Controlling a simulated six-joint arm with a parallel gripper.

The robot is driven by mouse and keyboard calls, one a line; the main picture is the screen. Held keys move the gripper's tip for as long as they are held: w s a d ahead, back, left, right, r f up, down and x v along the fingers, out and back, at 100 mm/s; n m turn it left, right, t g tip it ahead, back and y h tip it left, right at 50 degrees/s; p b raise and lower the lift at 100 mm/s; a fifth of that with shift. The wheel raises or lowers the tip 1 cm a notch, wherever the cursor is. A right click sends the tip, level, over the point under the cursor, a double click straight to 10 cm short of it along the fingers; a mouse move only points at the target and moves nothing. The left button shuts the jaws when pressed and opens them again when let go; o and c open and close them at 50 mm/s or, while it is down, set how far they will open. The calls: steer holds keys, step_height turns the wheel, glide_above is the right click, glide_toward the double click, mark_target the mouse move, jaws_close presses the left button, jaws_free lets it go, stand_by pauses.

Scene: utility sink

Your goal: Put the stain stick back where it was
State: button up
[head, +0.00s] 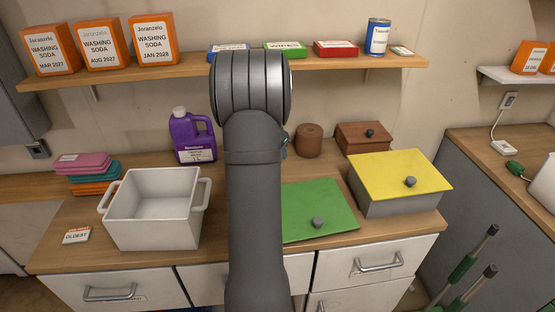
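I cannot make out a stain stick in the head view. My arm rises through the middle of the picture and hides part of the counter and shelf behind it. My gripper is not visible; the arm's own links cover where it might be. A small greenish thing (285,146) peeks out at the arm's right edge, too little shown to name. On the counter are a grey box with a yellow lid (400,172), a green lid-like panel with a knob (325,207), a brown box (363,137) and a brown round container (309,140).
A white two-handled tub (155,230), a purple jug (193,138), folded cloths (87,174) and an "OLDEST" card (77,235) stand left. The shelf (350,64) holds washing soda boxes (100,46), flat packs including wipes (287,48), and a blue can (377,38).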

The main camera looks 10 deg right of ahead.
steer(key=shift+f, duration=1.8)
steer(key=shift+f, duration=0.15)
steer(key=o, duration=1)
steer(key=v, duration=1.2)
